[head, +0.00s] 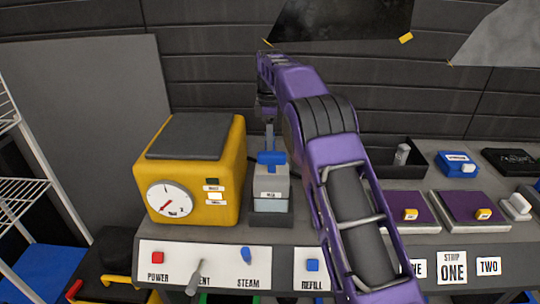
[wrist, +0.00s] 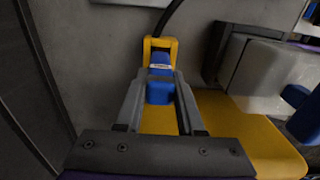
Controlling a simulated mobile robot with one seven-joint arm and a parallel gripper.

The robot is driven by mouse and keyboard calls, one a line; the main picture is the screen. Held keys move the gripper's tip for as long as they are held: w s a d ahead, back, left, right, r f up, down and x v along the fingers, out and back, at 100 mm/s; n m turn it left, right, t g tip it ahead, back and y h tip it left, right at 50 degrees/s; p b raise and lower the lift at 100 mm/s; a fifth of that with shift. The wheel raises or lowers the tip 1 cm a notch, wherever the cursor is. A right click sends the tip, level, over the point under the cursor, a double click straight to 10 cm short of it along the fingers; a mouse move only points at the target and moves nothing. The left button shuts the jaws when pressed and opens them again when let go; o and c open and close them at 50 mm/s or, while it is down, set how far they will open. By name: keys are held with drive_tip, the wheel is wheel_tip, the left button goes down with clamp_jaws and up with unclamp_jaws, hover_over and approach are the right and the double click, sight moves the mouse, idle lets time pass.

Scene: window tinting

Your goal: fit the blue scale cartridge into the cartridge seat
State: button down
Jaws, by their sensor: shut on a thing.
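The blue scale cartridge (wrist: 159,90), a small blue block with a white label, sits between the fingertips of my gripper (wrist: 160,80) in the wrist view. My gripper is shut on it. A yellow bracket (wrist: 150,43) frames the cartridge's far end; I cannot tell whether the cartridge touches it or is seated in it. I cannot make out the cartridge seat for certain. In the head view my gripper (head: 269,136) points down just behind a grey tank (head: 271,188) with a blue handle (head: 271,158). The held cartridge cannot be told apart there.
A yellow machine (head: 222,190) with a dial stands left of the tank. A yellow surface (wrist: 240,125) lies close to my fingers. A black hose (wrist: 174,14) runs from the bracket. Labelled controls (head: 205,265) line the front. Purple pads (head: 468,203) and a dark tray stand right.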

drive_tip(key=shift+f+b, duration=0.45)
drive_tip(key=shift+f, duration=1.75)
drive_tip(key=shift+f, duration=0.15)
drive_tip(key=c, duration=0.5)
unclamp_jaws()
wheel_tip(320, 180, up, 12)
drive_tip(key=shift+r+p, duration=0.15)
drive_tip(key=shift+p, duration=0.3)
